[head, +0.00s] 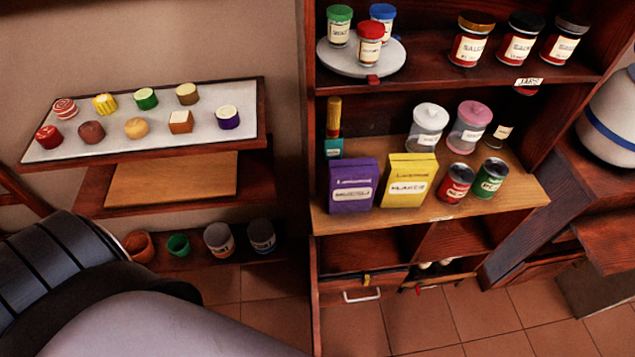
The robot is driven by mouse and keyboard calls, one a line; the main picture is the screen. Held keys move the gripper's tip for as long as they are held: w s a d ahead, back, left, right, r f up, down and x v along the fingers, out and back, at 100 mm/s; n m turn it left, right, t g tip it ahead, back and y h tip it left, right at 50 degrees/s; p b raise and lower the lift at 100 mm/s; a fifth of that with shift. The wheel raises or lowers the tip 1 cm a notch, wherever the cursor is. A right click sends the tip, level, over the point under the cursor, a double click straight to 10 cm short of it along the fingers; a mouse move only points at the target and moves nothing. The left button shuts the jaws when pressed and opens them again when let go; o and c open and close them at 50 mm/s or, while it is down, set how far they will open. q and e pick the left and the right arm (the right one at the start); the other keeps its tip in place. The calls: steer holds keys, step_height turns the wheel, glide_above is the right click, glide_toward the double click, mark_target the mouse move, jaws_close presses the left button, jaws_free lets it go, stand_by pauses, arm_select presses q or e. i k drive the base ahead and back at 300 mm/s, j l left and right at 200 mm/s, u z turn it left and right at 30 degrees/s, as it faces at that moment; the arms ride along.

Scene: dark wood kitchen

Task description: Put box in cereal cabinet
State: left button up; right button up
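A purple box (352,186) with a white label stands upright on the middle shelf (500,203) of the dark wood cabinet, at its left front. A yellow box (411,181) with a white label stands just to its right on the same shelf. I cannot tell from the labels which compartment is the cereal cabinet. A large grey and black link of my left arm fills the lower left corner. Neither of my grippers shows in the head view, so whether they hold anything is hidden.
Red (457,182) and green (491,178) cans and two lidded jars share the shelf. A round turntable (361,60) with jars sits above. Left, a white tray (190,142) holds several small pieces, with cups below. Lower compartments (365,248) look partly empty.

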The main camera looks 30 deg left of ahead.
mark_target(359, 243)
steer(key=i+l+u, duration=0.1)
steer(key=l+u, duration=1.15)
steer(key=k+l, duration=0.1)
steer(key=l, duration=0.85)
steer(key=k+l+u, duration=0.1)
steer(key=l, duration=0.35)
steer(key=k+l, duration=0.15)
steer(key=l, duration=0.3)
